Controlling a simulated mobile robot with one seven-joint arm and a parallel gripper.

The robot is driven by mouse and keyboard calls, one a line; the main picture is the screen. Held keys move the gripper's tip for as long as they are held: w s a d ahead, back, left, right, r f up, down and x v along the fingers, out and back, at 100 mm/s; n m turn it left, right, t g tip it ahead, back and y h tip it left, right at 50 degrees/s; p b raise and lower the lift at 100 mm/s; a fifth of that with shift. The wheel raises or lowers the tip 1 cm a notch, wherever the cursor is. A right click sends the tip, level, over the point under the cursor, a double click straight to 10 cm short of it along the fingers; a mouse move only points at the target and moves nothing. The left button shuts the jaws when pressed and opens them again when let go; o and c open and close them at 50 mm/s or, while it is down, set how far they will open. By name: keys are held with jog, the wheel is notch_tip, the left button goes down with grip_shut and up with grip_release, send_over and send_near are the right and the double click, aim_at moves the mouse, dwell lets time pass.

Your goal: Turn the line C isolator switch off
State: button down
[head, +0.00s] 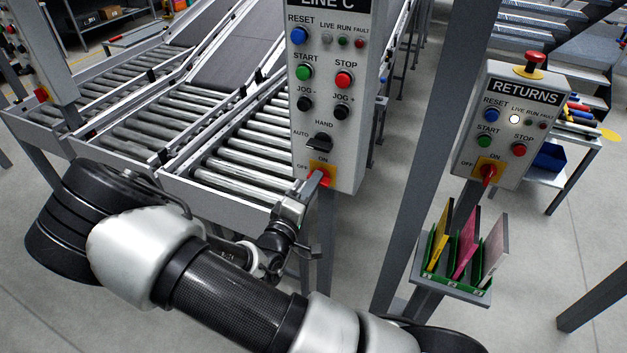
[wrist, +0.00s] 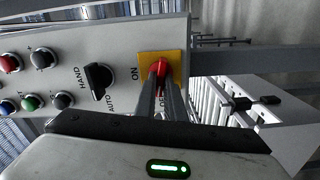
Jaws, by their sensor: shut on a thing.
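The LINE C panel (head: 338,130) stands upright at the centre of the head view. At its bottom is the isolator switch, a red handle (head: 323,176) on a yellow plate (head: 319,163) marked ON at the top and OFF at the left. My gripper (head: 311,184) reaches it from below left and is shut on the red handle. In the wrist view the two fingers (wrist: 162,92) sit around the handle (wrist: 159,68) in front of the yellow plate (wrist: 174,58). The fingers hide part of the handle and the OFF label, so its exact angle cannot be told.
A black HAND/AUTO selector (head: 319,142) sits just above the isolator. The RETURNS panel (head: 511,125), with its own red isolator handle (head: 488,174), stands to the right. A green rack of folders (head: 452,273) is below it. Roller conveyors (head: 235,150) lie behind, left.

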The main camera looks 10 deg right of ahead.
jog(key=shift+f+n, duration=0.1)
jog(key=shift+n, duration=1)
jog(key=shift+p, duration=0.3)
jog(key=c, duration=1.8)
grip_release()
jog(key=shift+c, duration=0.2)
jog(key=b+v, duration=0.1)
jog(key=v, duration=1.6)
jog(key=shift+s+b, duration=0.2)
jog(key=shift+b, duration=0.2)
jog(key=shift+w+a, duration=0.1)
